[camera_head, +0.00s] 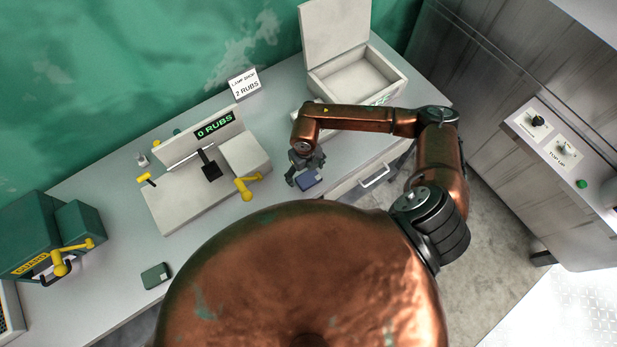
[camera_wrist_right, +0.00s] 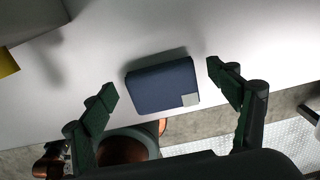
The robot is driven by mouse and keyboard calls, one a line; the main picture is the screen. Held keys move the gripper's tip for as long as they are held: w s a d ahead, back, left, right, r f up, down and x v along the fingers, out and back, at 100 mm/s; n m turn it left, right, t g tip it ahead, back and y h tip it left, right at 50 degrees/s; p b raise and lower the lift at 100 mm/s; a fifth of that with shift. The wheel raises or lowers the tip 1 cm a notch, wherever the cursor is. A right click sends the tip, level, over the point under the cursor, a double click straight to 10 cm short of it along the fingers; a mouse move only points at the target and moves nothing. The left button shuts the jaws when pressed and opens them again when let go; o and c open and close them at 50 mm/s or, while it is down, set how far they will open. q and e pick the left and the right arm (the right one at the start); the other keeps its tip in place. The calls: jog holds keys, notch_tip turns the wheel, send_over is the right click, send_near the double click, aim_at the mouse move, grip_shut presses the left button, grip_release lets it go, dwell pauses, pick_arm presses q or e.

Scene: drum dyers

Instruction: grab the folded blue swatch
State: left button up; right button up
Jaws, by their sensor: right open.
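The folded blue swatch (camera_head: 308,179) lies flat on the grey table near its front edge. In the right wrist view the swatch (camera_wrist_right: 161,86) is a dark blue block with a pale square at one corner. My right gripper (camera_head: 306,166) is over the swatch in the head view. In the wrist view its two green fingers (camera_wrist_right: 163,84) are spread wide on either side of the swatch, with gaps, not touching it. My left gripper is not in view.
A rub tester (camera_head: 205,175) with yellow handles and a "0 RUBS" display stands left of the swatch. An open white box (camera_head: 352,75) and a "2 RUBS" sign (camera_head: 244,83) are behind. A green folded piece (camera_head: 156,275) and green guarded machine (camera_head: 45,235) are at left.

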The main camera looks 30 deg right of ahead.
jog(key=shift+f, duration=0.25)
jog(key=shift+c, duration=0.7)
jog(key=c, duration=1)
jog(key=shift+r, duration=0.1)
jog(key=shift+c, duration=0.2)
